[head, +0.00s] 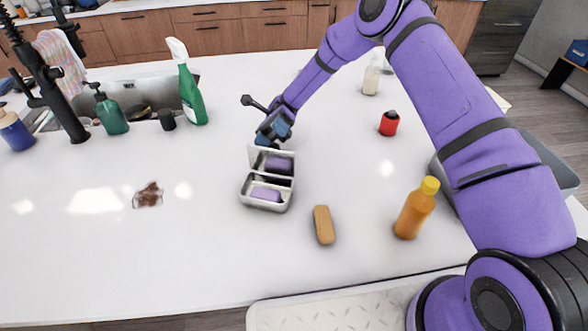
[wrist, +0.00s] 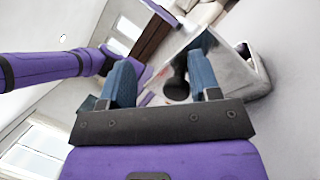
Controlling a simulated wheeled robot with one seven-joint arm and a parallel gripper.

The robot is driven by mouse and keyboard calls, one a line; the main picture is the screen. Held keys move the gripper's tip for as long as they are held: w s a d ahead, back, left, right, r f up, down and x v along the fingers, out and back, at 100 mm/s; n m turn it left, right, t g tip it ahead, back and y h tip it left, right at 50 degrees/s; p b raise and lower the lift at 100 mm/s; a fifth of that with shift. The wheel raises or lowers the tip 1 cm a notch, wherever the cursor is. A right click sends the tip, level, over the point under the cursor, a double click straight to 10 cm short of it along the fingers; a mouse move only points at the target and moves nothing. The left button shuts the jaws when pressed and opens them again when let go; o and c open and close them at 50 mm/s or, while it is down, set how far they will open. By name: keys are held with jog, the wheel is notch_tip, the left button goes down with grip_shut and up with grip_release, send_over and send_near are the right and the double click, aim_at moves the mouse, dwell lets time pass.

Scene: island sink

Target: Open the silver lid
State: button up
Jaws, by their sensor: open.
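A small silver box (head: 243,194) sits on the white counter, left of centre in the head view. Its silver lid (head: 252,157) appears raised at the back edge of the box. Purple patches show in the box and the lid; I cannot tell whether they are contents or reflections of my arm. My gripper (head: 270,137) is just behind the lid, reaching down from above. In the wrist view my gripper (wrist: 162,78) has its two blue fingers apart, with the shiny silver surface (wrist: 190,48) in front of them. Contact with the lid is unclear.
A tan sponge-like block (head: 324,225) and an orange bottle (head: 414,212) stand right of the box. A red container (head: 389,123) is behind them. A green spray bottle (head: 190,92) stands by the sink (head: 137,78).

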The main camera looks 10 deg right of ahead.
jog(key=s+d, duration=0.2)
jog(key=s, duration=0.5)
jog(key=s+d+r, duration=0.1)
jog(key=s+d, duration=0.1)
jog(key=s, duration=0.6)
jog(key=shift+d, duration=0.25)
jog(key=shift+r, duration=0.15)
jog(key=w+d+r, duration=0.2)
jog(key=w+r, duration=0.6)
jog(key=r, duration=0.1)
jog(key=shift+d, duration=0.15)
dwell(0.6)
dwell(0.4)
jog(key=s+d+r+n+t+h, duration=0.5)
jog(key=s+d+r+n+t, duration=0.6)
jog(key=s+d+r+t, duration=0.5)
jog(key=s+d+t, duration=0.2)
jog(key=d+t, duration=0.1)
jog(key=t, duration=0.4)
jog(key=shift+d+r+t, duration=0.25)
jog(key=shift+r+t, duration=0.05)
jog(key=shift+r, duration=0.1)
jog(key=shift+s+d+r+n+t+h, duration=0.3)
jog(key=shift+s+d+n+t, duration=0.35)
jog(key=shift+t, duration=0.15)
